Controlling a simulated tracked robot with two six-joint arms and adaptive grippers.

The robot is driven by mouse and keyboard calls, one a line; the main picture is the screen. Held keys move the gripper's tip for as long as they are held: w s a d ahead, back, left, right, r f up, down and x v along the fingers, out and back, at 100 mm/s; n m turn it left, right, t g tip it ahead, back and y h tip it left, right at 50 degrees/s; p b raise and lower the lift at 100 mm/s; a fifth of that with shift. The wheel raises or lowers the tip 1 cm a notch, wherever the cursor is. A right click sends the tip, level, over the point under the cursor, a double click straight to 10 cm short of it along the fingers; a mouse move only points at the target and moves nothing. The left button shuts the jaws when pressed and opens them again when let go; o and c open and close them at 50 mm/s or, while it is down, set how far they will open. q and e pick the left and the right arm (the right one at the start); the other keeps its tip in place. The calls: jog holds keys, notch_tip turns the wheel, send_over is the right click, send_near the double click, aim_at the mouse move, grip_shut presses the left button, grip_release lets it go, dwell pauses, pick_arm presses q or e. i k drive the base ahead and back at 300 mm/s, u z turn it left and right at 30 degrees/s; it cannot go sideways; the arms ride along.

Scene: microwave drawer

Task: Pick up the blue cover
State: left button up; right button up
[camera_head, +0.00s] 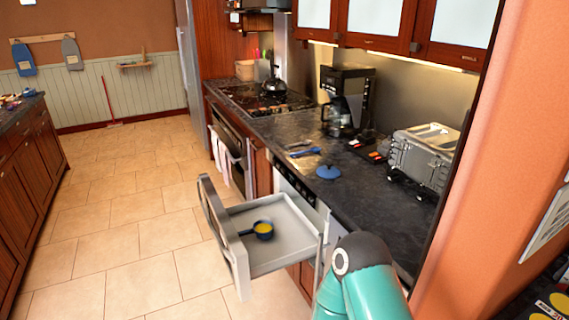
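The blue cover (328,172) is a small round lid with a knob on top. It lies on the dark countertop (352,196), near its front edge and above the open drawer. A small blue pot (263,230) with something yellow inside sits in the pulled-out white drawer (283,249), its handle pointing left. One of my teal arms rises from the bottom edge, right of the drawer. Neither gripper shows in the head view, so their opening is hidden.
A silver toaster (421,160) and a black coffee maker (346,100) stand at the back of the counter. Blue-handled utensils (305,152) lie left of the cover. The open drawer juts out over the tiled floor (130,245). Upper cabinets (373,22) hang above.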

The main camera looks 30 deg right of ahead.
aim_at(327, 172)
jog(key=i, duration=0.95)
jog(key=z, duration=0.6)
